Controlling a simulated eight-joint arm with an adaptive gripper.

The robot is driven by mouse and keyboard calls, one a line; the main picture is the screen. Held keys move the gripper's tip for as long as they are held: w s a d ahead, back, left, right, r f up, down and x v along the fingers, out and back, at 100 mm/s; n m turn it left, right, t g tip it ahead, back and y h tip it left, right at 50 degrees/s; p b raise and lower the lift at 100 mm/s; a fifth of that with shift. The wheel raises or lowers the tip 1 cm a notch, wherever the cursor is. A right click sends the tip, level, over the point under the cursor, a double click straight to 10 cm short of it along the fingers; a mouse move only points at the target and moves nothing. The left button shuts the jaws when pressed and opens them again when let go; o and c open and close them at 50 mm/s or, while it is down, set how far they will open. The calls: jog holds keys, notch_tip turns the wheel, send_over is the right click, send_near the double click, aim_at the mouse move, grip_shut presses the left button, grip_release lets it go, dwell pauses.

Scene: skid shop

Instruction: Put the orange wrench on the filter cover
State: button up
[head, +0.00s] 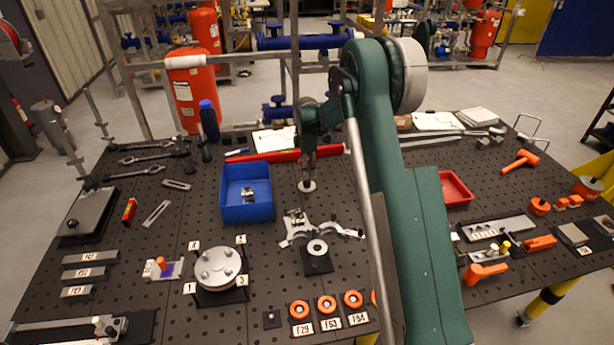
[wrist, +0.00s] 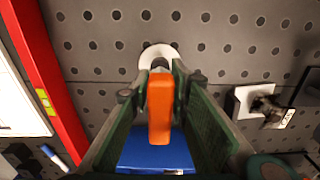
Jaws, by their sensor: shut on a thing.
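My gripper (head: 308,180) is near the middle of the table, beside the blue bin and high in the picture. In the wrist view my gripper (wrist: 160,92) is shut on the orange wrench (wrist: 160,108), seen nearly end-on between the two fingers. A pale round disc (wrist: 157,54) shows beyond the fingertips; I cannot tell whether it is part of the wrench. The wrench's orange part is not clear in the head view. A round metal cover with several bolts and numbered tags, apparently the filter cover (head: 218,268), stands at front left, away from my gripper.
The blue bin (head: 228,211) stands left of my gripper, with a metal part inside. A metal bracket (head: 297,231) and a ring on a black plate (head: 317,266) lie in front. A red bar (head: 273,157) lies behind. Bare perforated table shows around the cover.

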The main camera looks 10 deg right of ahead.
jog(key=shift+f, duration=1.15)
jog(key=shift+f, duration=0.15)
jog(key=o, duration=1)
notch_tip(320, 180, up, 12)
jog(key=shift+r, duration=0.15)
